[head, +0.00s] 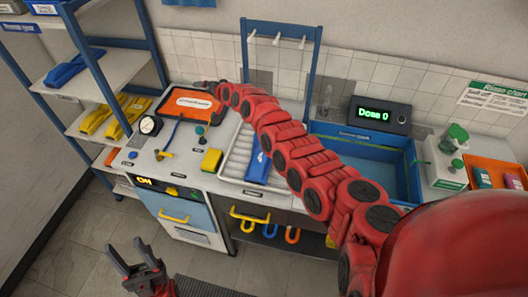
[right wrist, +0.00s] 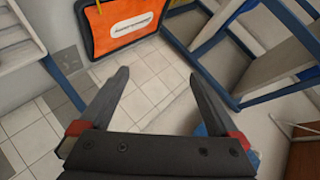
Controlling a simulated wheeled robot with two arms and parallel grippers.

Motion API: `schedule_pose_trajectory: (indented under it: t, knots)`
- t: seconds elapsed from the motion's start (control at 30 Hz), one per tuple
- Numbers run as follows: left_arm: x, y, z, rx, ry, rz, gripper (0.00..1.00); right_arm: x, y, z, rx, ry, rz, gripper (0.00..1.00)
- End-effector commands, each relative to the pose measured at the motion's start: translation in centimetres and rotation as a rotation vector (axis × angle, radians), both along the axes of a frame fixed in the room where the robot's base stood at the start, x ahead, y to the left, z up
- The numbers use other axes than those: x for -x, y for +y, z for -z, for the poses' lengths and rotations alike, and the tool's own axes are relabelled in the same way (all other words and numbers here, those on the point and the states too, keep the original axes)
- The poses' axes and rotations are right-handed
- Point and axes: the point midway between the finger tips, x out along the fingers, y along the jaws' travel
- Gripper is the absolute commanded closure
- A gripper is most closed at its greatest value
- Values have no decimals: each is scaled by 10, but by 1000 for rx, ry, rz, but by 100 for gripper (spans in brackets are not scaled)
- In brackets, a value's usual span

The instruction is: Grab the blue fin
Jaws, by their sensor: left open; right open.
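A blue fin (head: 68,69) lies on the upper white shelf of the blue rack at the left. A second blue, fin-like piece (head: 258,163) with a white mark lies in the white ribbed tray on the counter. My right arm stretches across the counter to the back left. Its gripper is small and hard to make out there, near the orange panel. My left gripper (head: 130,255) is open and empty over the floor, in front of the counter.
Yellow fins (head: 100,115) lie on the shelf below. The orange panel (head: 190,102), a gauge (head: 150,125) and a yellow sponge (head: 211,160) are on the counter. A blue sink (head: 370,160) is at the right. Blue rack posts (head: 95,75) stand beside the shelves.

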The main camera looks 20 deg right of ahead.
Motion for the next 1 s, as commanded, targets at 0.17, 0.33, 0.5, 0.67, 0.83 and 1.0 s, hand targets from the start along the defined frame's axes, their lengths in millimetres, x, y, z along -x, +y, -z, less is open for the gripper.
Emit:
schedule_pose_trajectory:
  t: [0.17, 0.33, 0.5, 0.67, 0.83, 1.0]
  knots:
    - [0, 0, 0, 0, 0, 0, 50, 61, -7, 7, 120, 391, -108, 3]
    - [0, 0, 0, 0, 0, 0, 50, 143, -54, 13, 264, 750, -87, 3]
    - [0, 0, 0, 0, 0, 0, 50, 200, -93, 9, 346, 967, -26, 3]
    - [0, 0, -2, 0, 0, 0, 50, 215, -102, 11, 366, 1022, -7, 3]
    - [0, 0, -4, 0, 0, 0, 50, 216, -100, 36, 366, 1024, -10, 3]
    - [0, 0, 13, 0, 0, 0, 50, 214, -100, 74, 365, 1018, -12, 3]
